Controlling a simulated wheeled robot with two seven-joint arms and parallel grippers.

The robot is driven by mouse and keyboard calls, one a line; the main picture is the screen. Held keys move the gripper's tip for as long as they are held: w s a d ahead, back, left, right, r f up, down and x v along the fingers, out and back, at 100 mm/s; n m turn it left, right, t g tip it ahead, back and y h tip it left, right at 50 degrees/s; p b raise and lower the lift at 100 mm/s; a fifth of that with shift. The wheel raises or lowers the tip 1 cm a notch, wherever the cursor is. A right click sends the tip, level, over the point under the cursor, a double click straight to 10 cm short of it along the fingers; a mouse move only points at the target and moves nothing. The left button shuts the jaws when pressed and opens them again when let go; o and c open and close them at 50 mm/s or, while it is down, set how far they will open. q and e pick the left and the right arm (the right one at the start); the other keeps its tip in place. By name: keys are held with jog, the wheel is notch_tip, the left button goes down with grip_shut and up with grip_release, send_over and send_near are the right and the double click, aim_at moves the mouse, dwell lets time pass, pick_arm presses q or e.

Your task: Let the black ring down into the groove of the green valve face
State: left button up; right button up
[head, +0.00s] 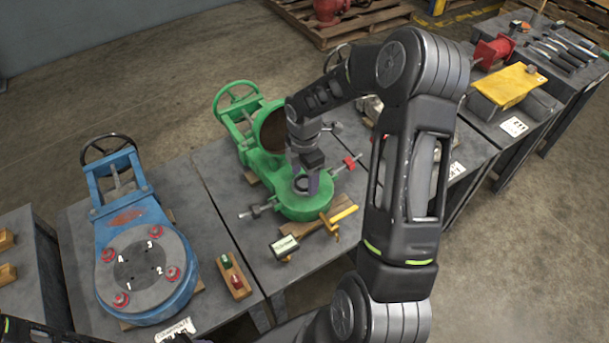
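The green valve (262,158) lies on the middle table, its round face (302,207) turned up at the near end. My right gripper (308,186) points down at this face from above. A small dark ring shape (300,183) shows at the fingertips, over the middle of the face. It looks like the black ring, but it is too small to tell whether the fingers grip it or whether it touches the groove. The groove is not clear in this view. My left gripper is not in view.
Clamps with red (349,163) and dark (257,211) parts stand around the green face. A yellow tool (340,214) lies on wood in front. A blue valve (125,215) with a numbered flange stands left. A wooden block (234,276) with green and red pieces lies between.

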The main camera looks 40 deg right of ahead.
jog(key=shift+o, duration=0.3)
notch_tip(320, 180, up, 8)
dwell(0.5)
dwell(0.6)
